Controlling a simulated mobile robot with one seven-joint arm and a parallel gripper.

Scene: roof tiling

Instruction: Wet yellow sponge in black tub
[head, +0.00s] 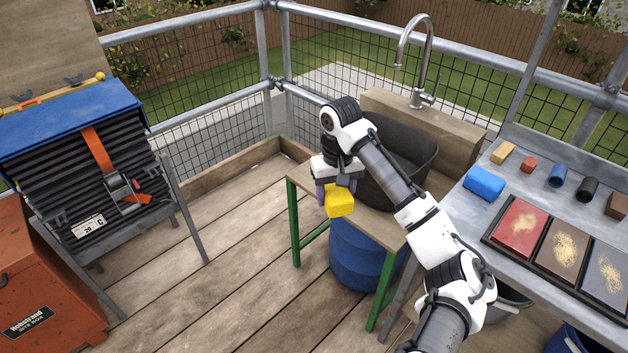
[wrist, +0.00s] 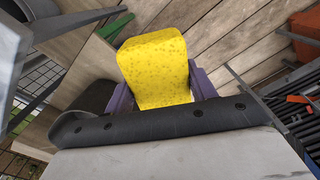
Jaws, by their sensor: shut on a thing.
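The yellow sponge (head: 339,201) is held in my gripper (head: 338,188), to the left of the black tub (head: 411,150). In the wrist view the sponge (wrist: 156,68) sits between the two purple fingers of my gripper (wrist: 160,92), which are shut on it. The black tub stands on a green-legged wooden stand (head: 297,178), in front of the tap (head: 418,60). My arm covers part of the tub, and the water level inside cannot be seen.
A blue drum (head: 357,258) stands under the stand. To the right, a grey bench holds a blue block (head: 484,183), small pieces and a tray of sample tiles (head: 519,226). At the left are a blue-topped tile stack (head: 80,110) and an orange site box (head: 40,285). Deck between is clear.

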